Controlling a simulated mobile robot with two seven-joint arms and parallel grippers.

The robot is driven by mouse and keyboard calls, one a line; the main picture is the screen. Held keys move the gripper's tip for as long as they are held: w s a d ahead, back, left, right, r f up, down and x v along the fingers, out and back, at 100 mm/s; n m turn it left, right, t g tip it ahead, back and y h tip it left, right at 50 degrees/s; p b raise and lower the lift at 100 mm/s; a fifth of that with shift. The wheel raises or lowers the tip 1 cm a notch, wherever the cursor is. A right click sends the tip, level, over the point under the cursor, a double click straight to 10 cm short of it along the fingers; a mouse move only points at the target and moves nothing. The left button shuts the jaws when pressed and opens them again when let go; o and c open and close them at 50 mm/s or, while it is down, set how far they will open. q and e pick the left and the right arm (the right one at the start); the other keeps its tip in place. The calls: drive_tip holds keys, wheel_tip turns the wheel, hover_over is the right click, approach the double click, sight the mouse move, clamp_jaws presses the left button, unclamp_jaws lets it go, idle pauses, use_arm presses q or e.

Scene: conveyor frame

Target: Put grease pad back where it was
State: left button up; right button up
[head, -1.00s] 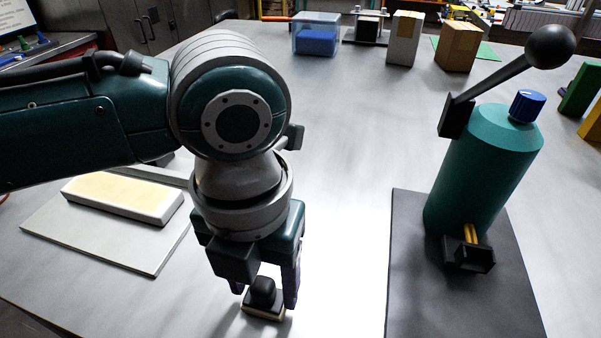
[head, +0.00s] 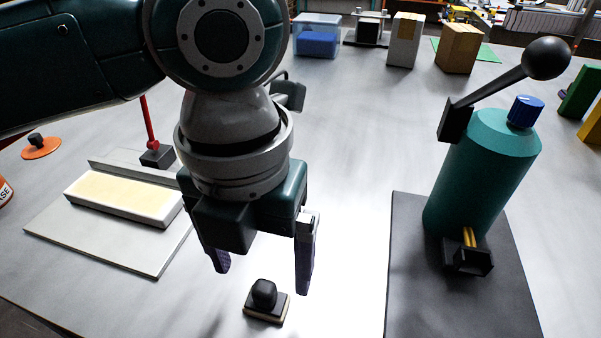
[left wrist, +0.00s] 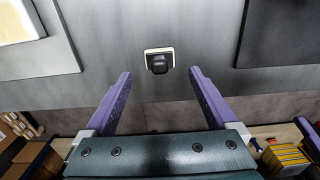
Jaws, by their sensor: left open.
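The grease pad, a small block with a black knob and a pale base (head: 265,301), sits on the grey table in the head view, below my left gripper. It also shows in the left wrist view (left wrist: 159,61), beyond the fingertips. My left gripper (head: 261,279) is open and empty above the pad, its two purple fingers (left wrist: 160,72) apart and not touching it. My right gripper is not in view.
A grey plate (head: 120,245) with a pale yellow-topped block (head: 125,196) lies at left. A teal cylinder with a lever (head: 485,180) stands on a dark mat (head: 410,290) at right. A clear bin (head: 317,30) and boxes (head: 405,40) stand at the back. The table's middle is clear.

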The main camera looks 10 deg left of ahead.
sight(263, 287)
use_arm(q)
wheel_tip(263, 287, up, 8)
drive_tip(key=s+d+f+n+t+h, duration=0.2)
drive_tip(key=s+d+f+n+h, duration=0.25)
drive_tip(key=n, duration=1.05)
drive_tip(key=s+a+f+n+y, duration=0.1)
drive_tip(key=s+a+n+y, duration=0.1)
drive_tip(key=s+a+n, duration=0.2)
drive_tip(key=s+a+f+n+t+y, duration=0.1)
drive_tip(key=s+a+f+n+y, duration=0.1)
drive_tip(key=a+n, duration=0.8)
drive_tip(key=s+n, duration=0.1)
drive_tip(key=n, duration=0.4)
drive_tip(key=shift+s+t, duration=0.3)
drive_tip(key=shift+s, duration=0.1)
drive_tip(key=shift+n, duration=0.3)
